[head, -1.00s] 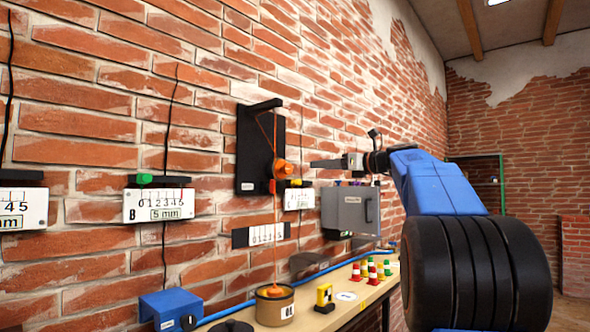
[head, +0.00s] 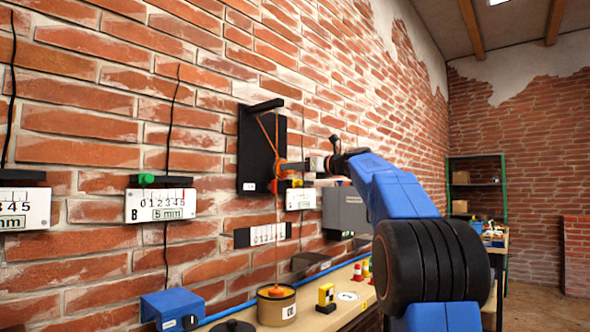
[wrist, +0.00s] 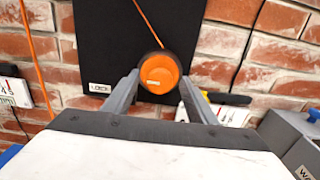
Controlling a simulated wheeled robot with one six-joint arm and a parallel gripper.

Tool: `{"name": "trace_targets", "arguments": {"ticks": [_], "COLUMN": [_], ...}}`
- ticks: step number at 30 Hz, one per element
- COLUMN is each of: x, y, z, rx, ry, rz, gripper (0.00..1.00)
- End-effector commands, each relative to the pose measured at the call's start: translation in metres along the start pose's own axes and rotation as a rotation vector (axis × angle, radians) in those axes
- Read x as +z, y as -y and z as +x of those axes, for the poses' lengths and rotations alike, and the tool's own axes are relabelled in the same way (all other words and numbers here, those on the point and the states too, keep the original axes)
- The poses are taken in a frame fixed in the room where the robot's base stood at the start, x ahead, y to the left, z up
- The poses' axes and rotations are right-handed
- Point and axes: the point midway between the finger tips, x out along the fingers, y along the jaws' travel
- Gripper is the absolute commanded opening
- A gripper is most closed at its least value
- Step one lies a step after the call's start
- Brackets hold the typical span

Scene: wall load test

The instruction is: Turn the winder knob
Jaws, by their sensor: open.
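The orange winder knob (wrist: 158,73) sits on a dark panel (wrist: 105,60) on the brick wall. In the wrist view it lies between the two grey fingers of my gripper (wrist: 160,78), with the fingers spread on either side. I cannot tell whether either finger touches it. In the head view my gripper (head: 290,167) is at the panel (head: 250,150) and hides most of the knob. An orange cord (head: 277,225) runs down from there to an orange-topped tan pot (head: 276,308) on the shelf.
Scale plates (head: 160,204) with dark cords hang on the wall at left. A grey box (head: 346,210) is mounted right of the panel. The ledge below holds a blue box (head: 170,307), a yellow-and-black block (head: 326,297) and small striped cones. A shelf rack (head: 476,185) stands far right.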

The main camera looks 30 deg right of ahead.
Motion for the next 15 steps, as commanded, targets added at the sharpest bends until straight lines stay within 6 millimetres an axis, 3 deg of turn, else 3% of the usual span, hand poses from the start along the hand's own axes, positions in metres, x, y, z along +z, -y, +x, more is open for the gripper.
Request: {"name": "trace_targets", "arguments": {"ticks": [7,12,15], "x": [-0.0003,-0.0003,-0.0003], "y": [0.0001,0.0001,0.0001], "z": [0.0008,0.0007,0.0007], "rx": [0.0,0.0,0.0], "ry": [0.0,0.0,-0.001], "rz": [0.0,0.0,0.0], "gripper": [0.52,0.14,0.12]}}
